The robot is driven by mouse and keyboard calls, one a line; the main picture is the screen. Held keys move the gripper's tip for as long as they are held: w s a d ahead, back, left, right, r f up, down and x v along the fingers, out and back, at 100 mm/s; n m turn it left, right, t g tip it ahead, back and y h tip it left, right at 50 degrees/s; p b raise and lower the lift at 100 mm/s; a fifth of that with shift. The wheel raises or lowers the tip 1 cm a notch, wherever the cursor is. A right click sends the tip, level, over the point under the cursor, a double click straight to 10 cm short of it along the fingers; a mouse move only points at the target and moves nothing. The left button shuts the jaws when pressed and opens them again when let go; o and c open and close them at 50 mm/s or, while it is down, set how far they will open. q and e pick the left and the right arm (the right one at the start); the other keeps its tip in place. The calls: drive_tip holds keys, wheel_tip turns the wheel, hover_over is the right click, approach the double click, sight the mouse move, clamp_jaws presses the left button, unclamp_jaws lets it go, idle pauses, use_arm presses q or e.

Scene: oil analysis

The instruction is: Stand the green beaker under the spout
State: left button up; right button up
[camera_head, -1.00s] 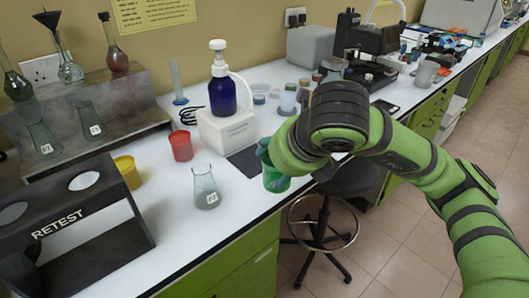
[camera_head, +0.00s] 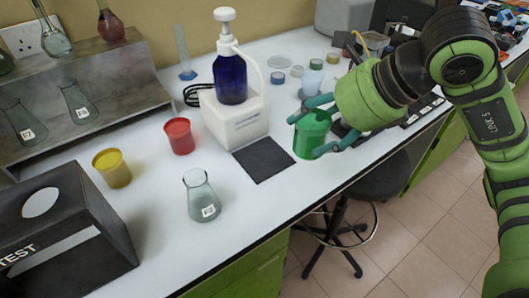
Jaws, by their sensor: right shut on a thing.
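The green beaker (camera_head: 311,135) is upright, to the right of the black mat (camera_head: 263,160). My right gripper (camera_head: 306,137) is shut on it from the right, one finger across its far side and one low on its near side. Whether its base touches the bench is hard to tell. A blue pump bottle (camera_head: 231,78) stands on a white block (camera_head: 234,120) behind the mat. Its white spout tube (camera_head: 252,68) curves out to the right from the pump head. The mat lies bare in front of the block. My left gripper is not in view.
A glass flask (camera_head: 201,195) stands left of the mat near the front edge. A red cup (camera_head: 179,136) and a yellow cup (camera_head: 112,167) are further left. The black RETEST box (camera_head: 70,230) fills the lower left. Small jars (camera_head: 311,78) stand behind the beaker.

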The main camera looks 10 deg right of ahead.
drive_tip(key=w+p+x, duration=0.1)
drive_tip(key=x, duration=0.4)
drive_tip(key=w+r+p+x, duration=0.1)
drive_tip(key=x, duration=0.4)
drive_tip(key=w+p+x, duration=0.1)
drive_tip(key=x, duration=0.4)
drive_tip(key=shift+w+d+r, duration=0.1)
drive_tip(key=shift+d, duration=0.05)
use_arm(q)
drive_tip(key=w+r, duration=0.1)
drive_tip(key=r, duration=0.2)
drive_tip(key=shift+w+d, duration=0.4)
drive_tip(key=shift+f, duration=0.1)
use_arm(e)
drive_tip(key=shift+f+b, duration=0.35)
drive_tip(key=o, duration=1.2)
drive_tip(key=shift+r, duration=0.1)
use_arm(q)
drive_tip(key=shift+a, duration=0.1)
use_arm(e)
drive_tip(key=shift+r, duration=0.1)
